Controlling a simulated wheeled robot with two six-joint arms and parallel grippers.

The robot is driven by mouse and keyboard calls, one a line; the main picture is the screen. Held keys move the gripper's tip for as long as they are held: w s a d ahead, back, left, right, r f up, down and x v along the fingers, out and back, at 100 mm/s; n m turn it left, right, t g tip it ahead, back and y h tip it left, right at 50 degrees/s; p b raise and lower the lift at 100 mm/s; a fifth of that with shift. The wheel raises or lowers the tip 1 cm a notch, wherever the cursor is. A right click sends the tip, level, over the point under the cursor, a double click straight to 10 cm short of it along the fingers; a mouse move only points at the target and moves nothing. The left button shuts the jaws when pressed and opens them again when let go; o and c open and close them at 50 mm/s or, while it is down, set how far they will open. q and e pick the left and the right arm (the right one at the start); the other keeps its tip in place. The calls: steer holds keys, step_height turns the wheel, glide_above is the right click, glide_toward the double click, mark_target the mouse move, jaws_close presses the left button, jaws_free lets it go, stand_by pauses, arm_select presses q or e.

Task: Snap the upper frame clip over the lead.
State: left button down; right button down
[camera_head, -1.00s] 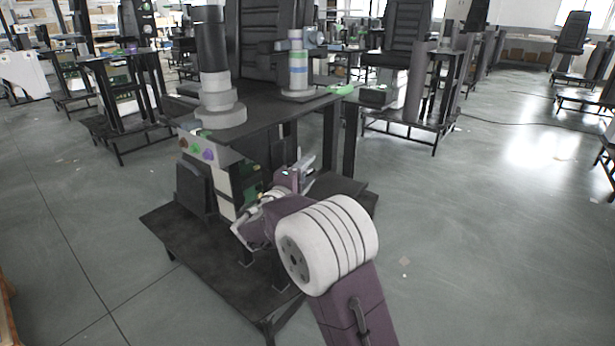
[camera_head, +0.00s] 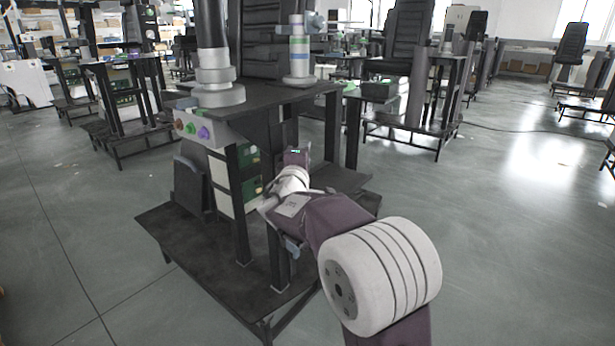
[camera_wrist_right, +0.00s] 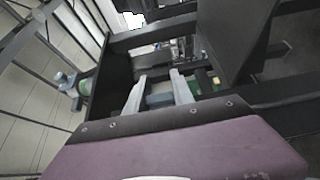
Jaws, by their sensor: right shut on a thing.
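My right gripper (camera_wrist_right: 158,86) shows in the wrist view with its two pale fingers on either side of a small blue-grey piece (camera_wrist_right: 159,99). It is shut on that piece, which may be the upper frame clip; I cannot tell for sure. Dark frame bars lie just beyond the fingertips. In the head view my right arm reaches under the tabletop, into the black frame (camera_head: 240,205), and its fingertips are hidden there. I cannot make out the lead in either view. My left gripper is not in view.
The black tabletop (camera_head: 265,96) above my wrist carries a grey column (camera_head: 215,75) and a blue-banded cylinder (camera_head: 299,55). A button box (camera_head: 200,130) and green boards (camera_head: 248,157) are left of my wrist. The floor (camera_head: 480,230) at right is open.

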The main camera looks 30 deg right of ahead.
steer(key=shift+w+f+n+b, duration=0.1)
steer(key=shift+f+n+b, duration=0.15)
steer(key=shift+n+b, duration=0.05)
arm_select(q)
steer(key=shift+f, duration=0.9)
arm_select(e)
steer(key=shift+w+a+r+t+y, duration=0.1)
steer(key=shift+r+t+y, duration=0.15)
steer(key=shift+t+y, duration=0.05)
steer(key=c, duration=1.1)
jaws_free()
arm_select(q)
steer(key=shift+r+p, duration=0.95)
steer(key=shift+p, duration=0.05)
arm_select(e)
steer(key=v, duration=0.9)
